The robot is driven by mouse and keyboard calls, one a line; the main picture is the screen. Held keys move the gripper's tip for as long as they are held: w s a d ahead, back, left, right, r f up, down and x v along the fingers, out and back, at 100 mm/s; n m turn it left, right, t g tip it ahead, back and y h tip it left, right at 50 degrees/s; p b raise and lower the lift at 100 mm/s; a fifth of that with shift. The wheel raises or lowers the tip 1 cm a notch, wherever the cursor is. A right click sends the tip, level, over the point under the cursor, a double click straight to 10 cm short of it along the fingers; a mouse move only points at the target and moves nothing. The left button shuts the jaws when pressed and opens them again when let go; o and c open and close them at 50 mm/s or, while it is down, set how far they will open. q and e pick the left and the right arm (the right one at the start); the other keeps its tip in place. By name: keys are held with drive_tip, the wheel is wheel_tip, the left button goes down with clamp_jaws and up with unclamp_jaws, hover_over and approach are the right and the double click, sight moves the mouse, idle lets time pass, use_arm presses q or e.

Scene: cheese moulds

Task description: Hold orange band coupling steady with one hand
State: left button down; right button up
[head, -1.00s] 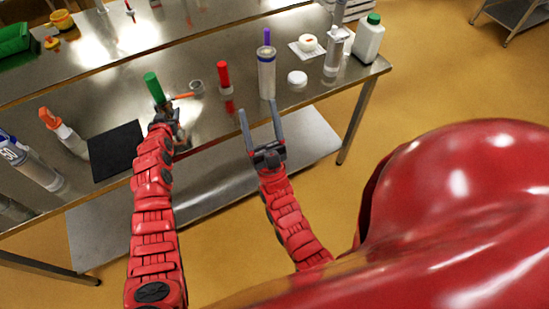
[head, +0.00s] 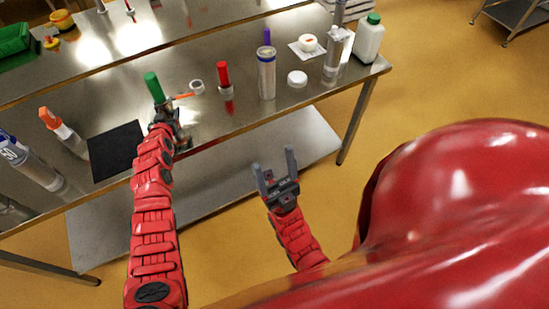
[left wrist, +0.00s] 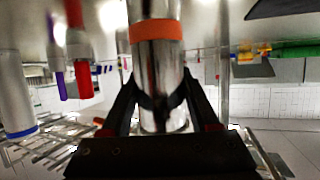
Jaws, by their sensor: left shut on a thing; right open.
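The orange band coupling shows in the left wrist view as a shiny metal cylinder with an orange band (left wrist: 156,30). My left gripper (left wrist: 160,100) is shut on its metal body, one finger on each side. In the head view my left gripper (head: 168,112) is at the front part of the steel table, and the coupling is mostly hidden there. A green cylinder (head: 154,87) stands up right at that gripper; I cannot tell whether it is joined to the held coupling. My right gripper (head: 274,162) is open and empty, in front of the table edge.
On the steel table (head: 215,115) are a small grey ring (head: 196,86), a red-topped piece (head: 223,75), a clear tube (head: 266,75), a white lid (head: 297,78) and a green-capped bottle (head: 368,38). A black mat (head: 116,151) lies left of my left arm.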

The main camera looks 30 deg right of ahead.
use_arm(q)
drive_tip(key=shift+r, duration=0.1)
drive_tip(key=shift+c, duration=0.2)
unclamp_jaws()
